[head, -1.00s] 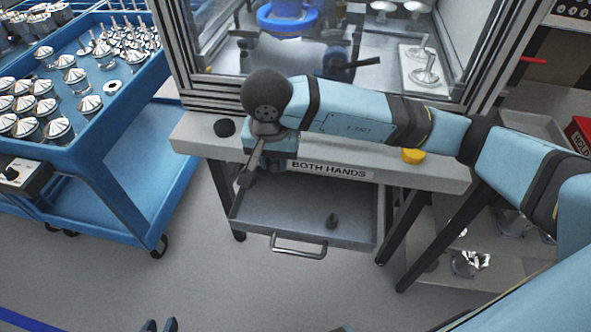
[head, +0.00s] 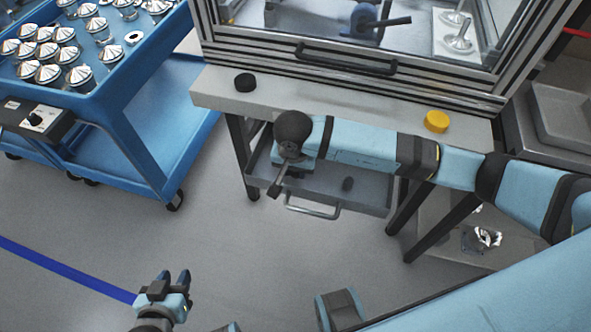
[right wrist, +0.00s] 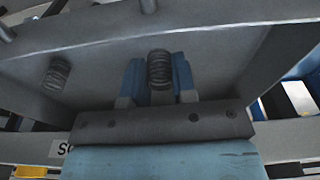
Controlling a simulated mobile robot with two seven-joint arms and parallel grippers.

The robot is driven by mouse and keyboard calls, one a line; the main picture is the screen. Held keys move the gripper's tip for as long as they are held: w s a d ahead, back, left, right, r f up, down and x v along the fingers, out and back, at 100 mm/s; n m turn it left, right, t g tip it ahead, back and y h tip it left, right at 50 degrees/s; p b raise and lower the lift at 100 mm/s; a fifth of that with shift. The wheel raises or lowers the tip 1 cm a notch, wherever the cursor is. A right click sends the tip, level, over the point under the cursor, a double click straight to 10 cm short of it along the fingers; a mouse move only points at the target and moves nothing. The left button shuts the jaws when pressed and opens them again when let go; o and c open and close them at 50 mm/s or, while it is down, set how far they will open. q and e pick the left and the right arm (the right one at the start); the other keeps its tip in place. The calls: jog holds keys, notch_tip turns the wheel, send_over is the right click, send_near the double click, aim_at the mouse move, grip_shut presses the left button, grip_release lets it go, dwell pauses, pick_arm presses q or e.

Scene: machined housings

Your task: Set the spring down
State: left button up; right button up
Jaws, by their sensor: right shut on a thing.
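My right gripper (right wrist: 158,82) is shut on a dark coiled spring (right wrist: 160,68), which stands upright between the blue fingers. Behind it is the grey tray (right wrist: 110,47); whether the spring touches the tray floor I cannot tell. A second dark spring (right wrist: 57,72) is in the tray, left of the gripper. It also shows as a small dark piece in the head view (head: 347,184). In the head view the tray (head: 375,201) hangs under the bench, and my right wrist hides the held spring. My left gripper (head: 172,277) is open and empty above the floor.
The bench (head: 330,107) carries a black button (head: 245,83) and a yellow button (head: 437,121). The tray has a front handle (head: 312,211). A blue cart (head: 120,120) with metal parts stands at the left. The floor in front is clear.

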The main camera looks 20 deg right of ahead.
aim_at(294, 184)
jog(key=shift+f, duration=0.65)
jog(key=shift+f, duration=0.1)
jog(key=o, duration=0.9)
jog(key=shift+r, duration=0.2)
notch_tip(294, 184, up, 12)
jog(key=s, duration=0.1)
jog(key=shift+s+a+p, duration=0.15)
jog(key=shift+a+p, duration=0.2)
jog(key=shift+a, duration=0.05)
